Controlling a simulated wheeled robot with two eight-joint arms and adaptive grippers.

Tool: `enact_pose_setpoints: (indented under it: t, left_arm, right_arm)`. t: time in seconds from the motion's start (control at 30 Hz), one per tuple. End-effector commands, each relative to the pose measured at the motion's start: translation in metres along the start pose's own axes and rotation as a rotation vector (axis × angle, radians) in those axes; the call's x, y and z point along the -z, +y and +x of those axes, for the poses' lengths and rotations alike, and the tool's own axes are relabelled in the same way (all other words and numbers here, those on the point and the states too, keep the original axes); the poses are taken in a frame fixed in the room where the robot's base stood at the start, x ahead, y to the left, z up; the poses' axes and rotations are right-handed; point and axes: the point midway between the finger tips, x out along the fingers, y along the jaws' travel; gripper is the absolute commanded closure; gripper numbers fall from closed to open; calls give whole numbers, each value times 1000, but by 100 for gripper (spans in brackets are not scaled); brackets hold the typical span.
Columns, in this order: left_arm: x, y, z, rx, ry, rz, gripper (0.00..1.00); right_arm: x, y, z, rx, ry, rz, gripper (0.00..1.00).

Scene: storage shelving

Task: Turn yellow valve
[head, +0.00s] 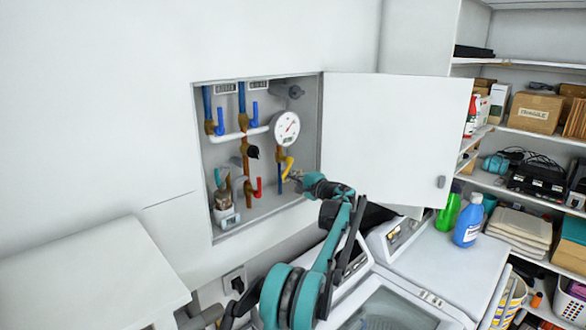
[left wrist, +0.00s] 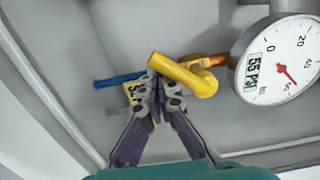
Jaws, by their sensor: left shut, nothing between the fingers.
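The yellow valve handle (head: 289,164) is at the lower right inside an open wall cabinet, on a copper and blue pipe. In the left wrist view the handle (left wrist: 184,75) is a bent yellow lever joined to a copper fitting. My left gripper (head: 294,179) reaches into the cabinet just below it. In the left wrist view my gripper (left wrist: 157,92) is shut, with its fingertips close beside the lever's free end; I cannot tell whether they touch. A yellow tag (left wrist: 132,91) is partly hidden by the fingers. My right gripper is not in view.
A round white gauge (head: 286,128) sits above the valve. A red handle (head: 258,187), blue handles and a black knob (head: 253,152) share the cabinet. The open white door (head: 395,135) stands to the right. White machines are below; stocked shelves are at the right.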

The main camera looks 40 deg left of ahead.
Motion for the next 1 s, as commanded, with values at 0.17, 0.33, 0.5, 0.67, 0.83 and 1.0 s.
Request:
enact_pose_setpoints:
  t: [0.17, 0.33, 0.5, 0.67, 0.83, 1.0]
  left_arm:
    - [-8, -2, 1, 0, -2, 0, 100]
    - [-10, -3, 1, 0, -2, 0, 100]
    - [-10, -4, 1, 0, -2, 0, 100]
    - [-12, -5, 0, 0, -2, 0, 100]
    - [-17, -9, 1, 0, -2, 0, 100]
    - [-21, -12, 1, 0, -2, 0, 100]
  right_arm:
    - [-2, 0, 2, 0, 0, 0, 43]
    - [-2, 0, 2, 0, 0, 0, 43]
    - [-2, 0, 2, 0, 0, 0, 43]
    - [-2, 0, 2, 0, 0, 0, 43]
    - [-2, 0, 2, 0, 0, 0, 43]
    - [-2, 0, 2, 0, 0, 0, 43]
